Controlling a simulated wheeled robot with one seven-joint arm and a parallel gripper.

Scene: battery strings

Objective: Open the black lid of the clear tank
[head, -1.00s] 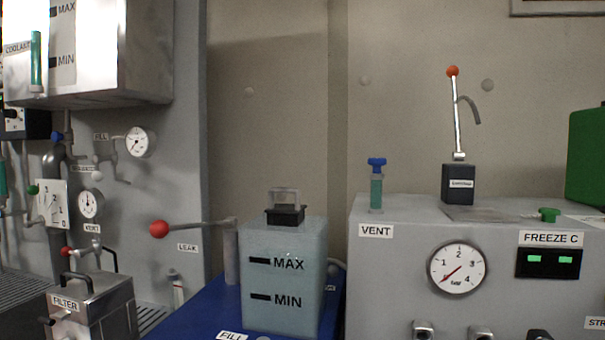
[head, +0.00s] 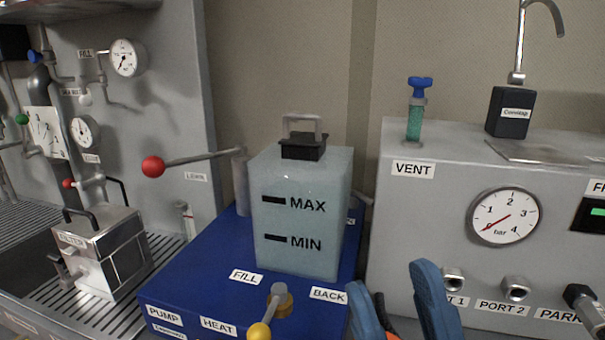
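The clear tank (head: 300,215) stands on a blue base, with MAX and MIN marks on its front. Its black lid (head: 303,148) sits on top, shut, with a grey handle loop standing up from it. My gripper (head: 398,290) shows at the bottom edge, right of the tank and lower than it. Its two blue fingers are apart with nothing seen between them. It is well away from the lid.
A lever with a red ball (head: 153,166) reaches out left of the tank. A yellow-knobbed valve (head: 262,328) stands in front on the blue base (head: 190,285). The grey VENT cabinet (head: 430,210) with a gauge (head: 503,216) is close on the right. A metal FILTER box (head: 105,250) is at left.

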